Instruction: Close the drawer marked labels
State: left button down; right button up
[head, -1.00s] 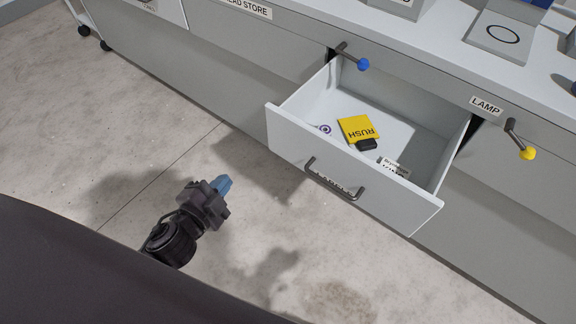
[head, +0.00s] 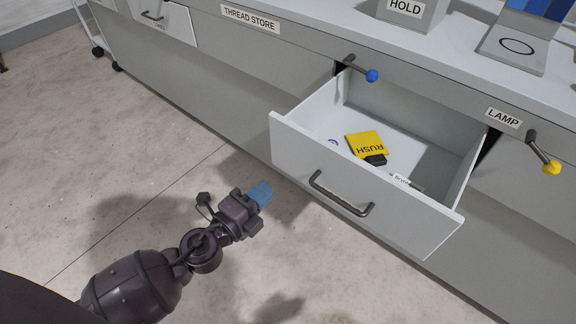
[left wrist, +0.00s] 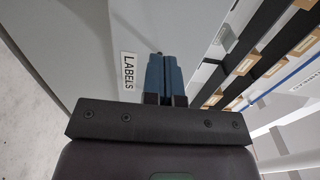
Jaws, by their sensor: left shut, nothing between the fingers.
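The drawer (head: 290,153) stands pulled open from the grey cabinet in the head view, with a dark bar handle (head: 341,194) across its front. Inside lie a yellow RUSH card (head: 366,143), a black item (head: 375,160) and a small white tag (head: 402,180). In the left wrist view a LABELS plate (left wrist: 128,72) shows on a pale panel beside my fingers. My left gripper (head: 261,193) has blue fingers, shut and empty, low in front of the drawer's left side and apart from the handle. The fingers also show in the left wrist view (left wrist: 164,75). My right gripper is out of view.
A blue-knobbed lever (head: 371,75) sticks out above the drawer, and a yellow-knobbed lever (head: 550,166) sits right of it by the LAMP label (head: 503,118). A smaller drawer (head: 160,20) stands open at upper left. The concrete floor (head: 110,185) at left is clear.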

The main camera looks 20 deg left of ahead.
aim_at(297, 161)
pick_arm(q)
jog(key=x, duration=0.7)
jog(key=shift+w+p, duration=0.25)
jog(key=shift+p, duration=0.05)
jog(key=shift+x, duration=0.9)
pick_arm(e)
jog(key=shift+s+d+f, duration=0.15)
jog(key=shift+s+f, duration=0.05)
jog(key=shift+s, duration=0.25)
pick_arm(q)
jog(key=shift+d+f, duration=0.1)
jog(key=shift+f, duration=0.05)
